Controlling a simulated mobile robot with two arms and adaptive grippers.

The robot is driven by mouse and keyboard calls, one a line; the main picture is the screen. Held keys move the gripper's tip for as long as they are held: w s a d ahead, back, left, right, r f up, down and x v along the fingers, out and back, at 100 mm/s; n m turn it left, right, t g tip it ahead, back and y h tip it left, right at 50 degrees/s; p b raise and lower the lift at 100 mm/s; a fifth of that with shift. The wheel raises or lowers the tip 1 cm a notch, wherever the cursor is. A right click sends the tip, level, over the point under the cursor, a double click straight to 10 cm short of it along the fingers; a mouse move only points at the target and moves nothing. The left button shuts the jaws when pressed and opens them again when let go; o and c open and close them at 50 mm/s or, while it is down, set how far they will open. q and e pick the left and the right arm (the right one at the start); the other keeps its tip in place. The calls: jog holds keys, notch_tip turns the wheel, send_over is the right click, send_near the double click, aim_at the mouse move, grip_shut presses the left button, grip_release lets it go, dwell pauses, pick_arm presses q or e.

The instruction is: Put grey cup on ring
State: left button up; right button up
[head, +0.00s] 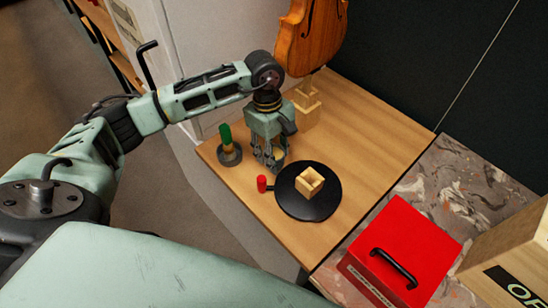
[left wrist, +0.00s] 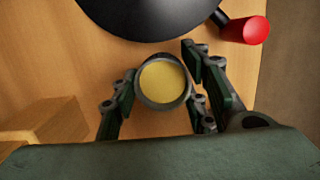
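A grey cup (left wrist: 138,92) with a flat yellow fill shows between the fingers of my left gripper (left wrist: 163,84) in the left wrist view. The fingers sit close against both sides of the cup, which looks upright. In the head view my left gripper (head: 272,160) points down beside the black disc, and its fingers mostly hide the cup. I cannot tell whether the cup touches the table. No thing is clearly a ring: a black round disc (head: 290,205) lies on the table, and a round grey holder (head: 230,157) stands left of the gripper. My right gripper is not in view.
A small wooden box (head: 309,182) sits on the black disc. A red knob (head: 262,184) sticks out at its left. A green-topped tool (head: 225,136) stands in the grey holder. A violin (head: 310,35) rises behind. A red box (head: 400,250) is at right. The wooden table (head: 375,130) is clear at back right.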

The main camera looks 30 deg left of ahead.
aim_at(278, 156)
pick_arm(q)
jog(key=c, duration=0.8)
jog(key=shift+c, duration=0.2)
jog(key=shift+r, duration=0.1)
jog(key=shift+r+p, duration=0.35)
jog(key=shift+r, duration=0.25)
jog(key=r+p, duration=0.1)
jog(key=r, duration=0.1)
jog(key=d+r, duration=0.1)
jog(key=shift+r+p, duration=0.35)
jog(key=shift+p, duration=0.05)
jog(key=s+d+r+p, duration=0.1)
jog(key=d+r, duration=0.2)
jog(key=d, duration=0.2)
jog(key=d+r+p, duration=0.1)
jog(key=d+r, duration=0.2)
jog(key=d, duration=0.3)
jog(key=s+a+r+m, duration=0.1)
jog(key=s+a+m, duration=0.1)
jog(key=s+m, duration=0.1)
jog(key=s+a+r+m+y, duration=0.1)
jog(key=s+a+r+m, duration=0.1)
jog(key=m, duration=0.4)
jog(key=s+a+r+m+g, duration=0.1)
jog(key=s+a+r+m, duration=0.1)
jog(key=s+m, duration=0.3)
jog(key=shift+a+r+y, duration=0.2)
jog(key=shift+a+y, duration=0.1)
jog(key=shift+a, duration=0.5)
